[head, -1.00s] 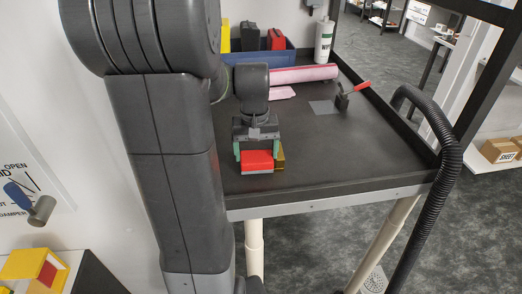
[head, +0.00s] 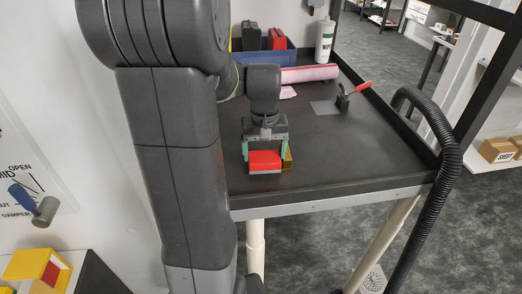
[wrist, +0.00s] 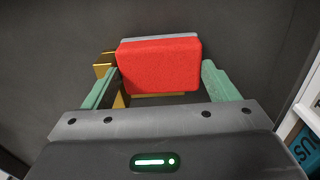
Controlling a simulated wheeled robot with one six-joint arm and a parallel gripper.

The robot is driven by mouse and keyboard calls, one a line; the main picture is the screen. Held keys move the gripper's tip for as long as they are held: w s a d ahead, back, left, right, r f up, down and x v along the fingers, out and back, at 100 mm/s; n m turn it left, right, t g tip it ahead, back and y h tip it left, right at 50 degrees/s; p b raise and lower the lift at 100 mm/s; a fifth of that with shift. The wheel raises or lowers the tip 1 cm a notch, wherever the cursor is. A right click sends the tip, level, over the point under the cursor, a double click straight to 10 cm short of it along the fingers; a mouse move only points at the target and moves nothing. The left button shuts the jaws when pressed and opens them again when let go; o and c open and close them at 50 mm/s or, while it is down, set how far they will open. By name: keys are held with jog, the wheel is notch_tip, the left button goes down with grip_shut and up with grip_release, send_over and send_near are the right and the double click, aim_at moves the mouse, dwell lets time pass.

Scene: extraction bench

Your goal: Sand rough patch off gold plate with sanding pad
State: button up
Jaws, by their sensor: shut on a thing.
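My gripper (head: 265,154) has green fingers, shut on the sides of a red sanding pad (head: 265,161) low over the dark bench top. In the wrist view the red pad (wrist: 160,66) sits between the green fingertips (wrist: 160,84), with a grey strip along its far edge. The gold plate (head: 287,160) shows as a sliver right of the pad in the head view. In the wrist view, gold parts (wrist: 103,71) show at the pad's left and under its near edge. The pad hides most of the plate. I cannot make out the rough patch or whether the pad touches the plate.
A clamp with a red handle (head: 344,102) stands by a grey square (head: 323,108). A pink roll (head: 310,73), a blue bin (head: 275,57) and a white bottle (head: 325,41) are behind. A black hose (head: 450,150) runs along the right. The right front bench is clear.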

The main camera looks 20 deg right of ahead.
jog(key=shift+s+d+r+p, duration=0.2)
jog(key=shift+d+p, duration=0.05)
jog(key=shift+p, duration=0.35)
notch_tip(320, 180, up, 8)
jog(key=p, duration=0.6)
jog(key=shift+w+f, duration=0.15)
jog(key=shift+f, duration=0.05)
